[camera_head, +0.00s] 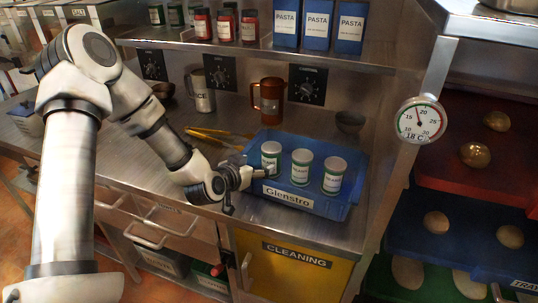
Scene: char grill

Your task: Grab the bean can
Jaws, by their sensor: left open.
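Several small white cans with green bands stand upright in a blue tray (300,200) labelled "Glenstro" on the steel counter. The left can (271,154), middle can (301,168) and right can (334,174) show clearly; their label words are too small to read surely. My left gripper (252,186) is open at the tray's left front corner. One finger reaches over the rim close to the left can's lower part, and the other points down outside the tray. I cannot tell whether the finger touches the can. My right gripper is out of view.
An upper shelf holds blue pasta boxes (318,24) and jars. A round thermometer (420,120) hangs at right.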

